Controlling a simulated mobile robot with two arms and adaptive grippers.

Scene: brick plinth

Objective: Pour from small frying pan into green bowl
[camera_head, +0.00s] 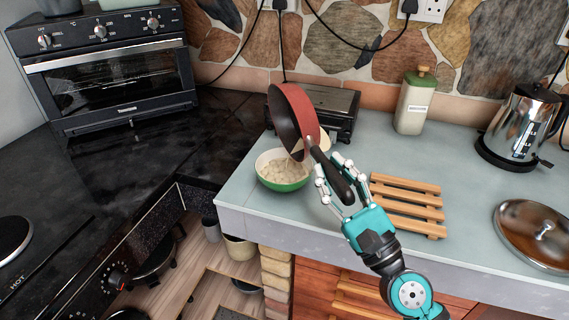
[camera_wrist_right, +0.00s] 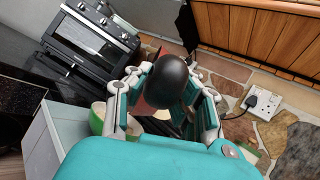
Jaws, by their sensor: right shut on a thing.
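The small frying pan (camera_head: 302,112), red outside and dark inside, is tipped steeply on its side above the green bowl (camera_head: 284,186). My right gripper (camera_head: 335,180) is shut on the pan's black handle, whose end (camera_wrist_right: 172,80) fills the middle of the right wrist view. The bowl is green outside and cream inside and stands upright near the counter's left corner. Pale, lumpy contents (camera_head: 285,170) lie in the bowl, and a pale bit shows at the pan's lower rim. My left gripper is not in view.
A wooden slatted trivet (camera_head: 408,204) lies right of my right gripper. A metal lid (camera_head: 535,235), a kettle (camera_head: 520,125) and a bottle (camera_head: 413,102) stand on the counter (camera_head: 465,170). A dark appliance (camera_head: 335,110) is behind the pan. An oven (camera_head: 115,75) stands at left.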

